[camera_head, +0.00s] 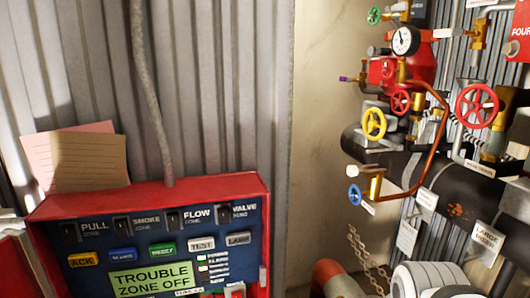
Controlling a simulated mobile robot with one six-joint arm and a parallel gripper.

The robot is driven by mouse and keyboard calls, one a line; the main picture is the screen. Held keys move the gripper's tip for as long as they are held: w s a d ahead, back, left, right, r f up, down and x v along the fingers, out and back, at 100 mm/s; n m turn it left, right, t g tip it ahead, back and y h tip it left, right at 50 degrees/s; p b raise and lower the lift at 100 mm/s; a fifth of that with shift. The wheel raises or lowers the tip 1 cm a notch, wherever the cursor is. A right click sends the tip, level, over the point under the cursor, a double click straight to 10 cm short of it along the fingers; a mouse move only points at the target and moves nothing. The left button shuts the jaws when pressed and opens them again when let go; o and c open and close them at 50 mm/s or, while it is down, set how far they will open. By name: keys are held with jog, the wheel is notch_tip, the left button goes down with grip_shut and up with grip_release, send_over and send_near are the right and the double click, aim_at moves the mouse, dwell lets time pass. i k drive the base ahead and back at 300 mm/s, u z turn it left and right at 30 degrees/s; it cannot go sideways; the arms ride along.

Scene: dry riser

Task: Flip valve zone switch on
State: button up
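A red-framed alarm panel (150,193) with a dark blue face stands at the lower left. Along its top is a row of small black switches labelled pull, smoke, flow and valve zone. The valve zone switch (224,212) is the rightmost, just left of its "VALVE" label (245,210). Its position is too small to tell. A green display (150,279) below reads "TROUBLE ZONE OFF". My gripper is not in view, so its relation to the switch does not show.
Red (476,105), yellow (374,124) and blue (354,194) handwheels and pipework fill the right side. Paper notes (88,165) stand behind the panel's top left. A grey conduit (150,90) runs down to the panel. White rounded parts (430,278) at the bottom right look like my arm.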

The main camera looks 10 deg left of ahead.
aim_at(223, 214)
jog(key=k, duration=1.5)
jog(key=z, duration=0.5)
jog(key=i, duration=1.3)
jog(key=u, duration=2)
jog(key=i, duration=0.5)
